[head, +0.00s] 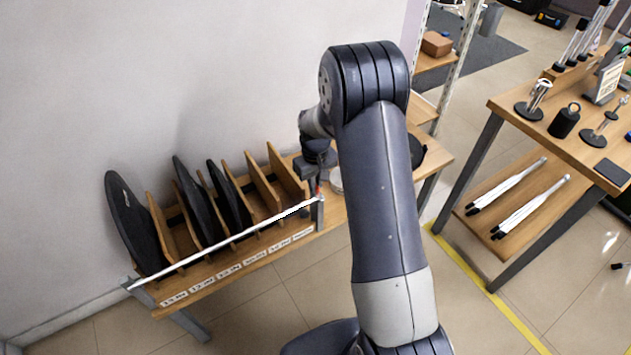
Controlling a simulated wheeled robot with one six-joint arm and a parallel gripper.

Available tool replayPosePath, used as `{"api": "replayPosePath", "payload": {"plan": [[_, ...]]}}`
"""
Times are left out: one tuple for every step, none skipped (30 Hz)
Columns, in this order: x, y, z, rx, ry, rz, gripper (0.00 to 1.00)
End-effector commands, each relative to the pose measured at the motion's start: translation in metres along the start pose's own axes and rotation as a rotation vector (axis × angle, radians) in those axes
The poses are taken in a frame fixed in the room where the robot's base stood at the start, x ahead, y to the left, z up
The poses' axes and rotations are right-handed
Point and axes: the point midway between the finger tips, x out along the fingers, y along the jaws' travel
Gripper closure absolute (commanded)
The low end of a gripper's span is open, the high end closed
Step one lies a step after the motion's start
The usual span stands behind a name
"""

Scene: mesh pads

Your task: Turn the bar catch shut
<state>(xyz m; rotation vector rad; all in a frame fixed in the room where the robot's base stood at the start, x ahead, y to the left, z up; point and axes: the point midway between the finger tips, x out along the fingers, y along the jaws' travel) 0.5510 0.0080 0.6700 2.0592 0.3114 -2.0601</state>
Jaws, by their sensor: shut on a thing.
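A long white bar (230,242) runs across the front of a wooden rack, from a post at the lower left to a grey post (319,214) at the right. My gripper (316,181) reaches down from above and is shut on the catch. The fingers are small and dark here, and the exact grip and the catch's turn angle are hard to make out.
Black discs (133,225) stand between wooden dividers (262,181) behind the bar, against a white wall. My arm blocks the view right of the rack. A wooden table (535,128) with several metal items stands at the right, with clear floor between.

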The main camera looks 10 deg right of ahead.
Motion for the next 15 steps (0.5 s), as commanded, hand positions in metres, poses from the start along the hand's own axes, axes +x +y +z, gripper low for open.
{"api": "replayPosePath", "payload": {"plan": [[-0.0007,0.0001,-0.0005,0.004,0.002,0.000,1.00],[-0.0007,0.0001,-0.0005,0.004,0.002,0.000,1.00],[-0.0007,0.0001,-0.0005,0.004,0.002,0.000,1.00],[-0.0007,0.0001,-0.0005,0.004,0.002,0.000,1.00],[-0.0007,0.0001,-0.0006,0.004,0.002,0.000,1.00],[-0.0007,0.0001,-0.0006,0.004,0.002,0.000,1.00],[-0.0007,0.0001,-0.0006,0.004,0.002,0.000,1.00],[-0.0007,0.0001,-0.0006,0.004,0.002,0.000,1.00],[-0.0007,0.0001,-0.0006,0.004,0.002,0.000,1.00],[-0.0007,0.0001,-0.0006,0.004,0.002,0.000,0.88],[-0.0007,0.0001,-0.0006,0.004,0.002,0.000,0.85],[-0.0007,0.0001,-0.0006,0.003,0.002,0.000,0.82],[-0.0007,0.0001,-0.0005,0.003,0.002,0.000,0.79],[-0.0006,0.0001,-0.0005,0.003,0.002,0.000,0.77],[-0.0005,0.0001,-0.0004,0.003,0.001,0.000,0.74]]}}
